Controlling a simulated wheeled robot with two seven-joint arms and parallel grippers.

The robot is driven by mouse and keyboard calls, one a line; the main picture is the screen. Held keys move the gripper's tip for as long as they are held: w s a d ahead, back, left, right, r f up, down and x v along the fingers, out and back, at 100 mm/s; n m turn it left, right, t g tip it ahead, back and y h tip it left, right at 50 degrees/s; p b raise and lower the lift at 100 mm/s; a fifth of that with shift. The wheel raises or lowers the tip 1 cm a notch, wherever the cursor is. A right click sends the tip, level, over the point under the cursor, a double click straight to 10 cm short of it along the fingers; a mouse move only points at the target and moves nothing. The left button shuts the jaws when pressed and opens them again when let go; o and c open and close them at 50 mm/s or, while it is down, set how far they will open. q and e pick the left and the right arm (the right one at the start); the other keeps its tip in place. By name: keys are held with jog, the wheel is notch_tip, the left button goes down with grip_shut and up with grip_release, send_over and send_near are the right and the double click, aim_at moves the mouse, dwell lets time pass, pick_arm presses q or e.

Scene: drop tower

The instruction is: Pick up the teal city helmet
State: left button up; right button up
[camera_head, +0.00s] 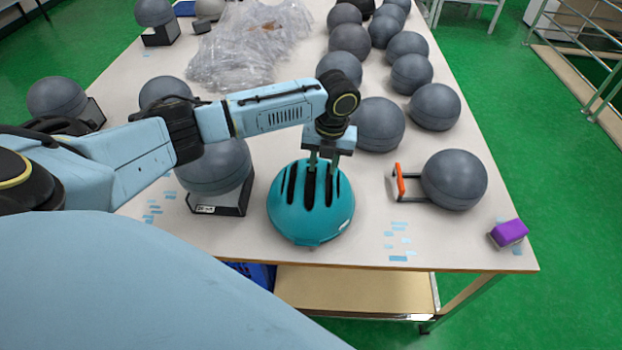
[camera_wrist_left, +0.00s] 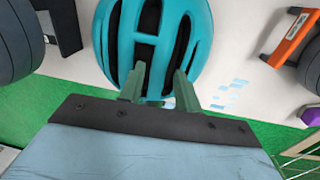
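The teal city helmet (camera_head: 311,217) sits on the table near its front edge, dome up, with long dark vents across its top. My left gripper (camera_head: 323,171) points down over the top of the helmet. The left wrist view shows its two green fingers (camera_wrist_left: 160,72) apart, at the vents of the helmet (camera_wrist_left: 200,25), with a teal rib between them. I see no firm closure on the rib, and the fingertips' exact depth is hard to tell. My right gripper is not in view.
A grey ball on a dark stand (camera_head: 218,170) is close left of the helmet. Grey balls (camera_head: 378,125) stand behind it. Clear plastic wrap (camera_head: 250,45) lies farther back.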

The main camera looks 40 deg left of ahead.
pick_arm(q)
jog(key=shift+a+f, duration=0.2)
jog(key=shift+f, duration=1.2)
grip_shut()
jog(key=shift+r, duration=0.1)
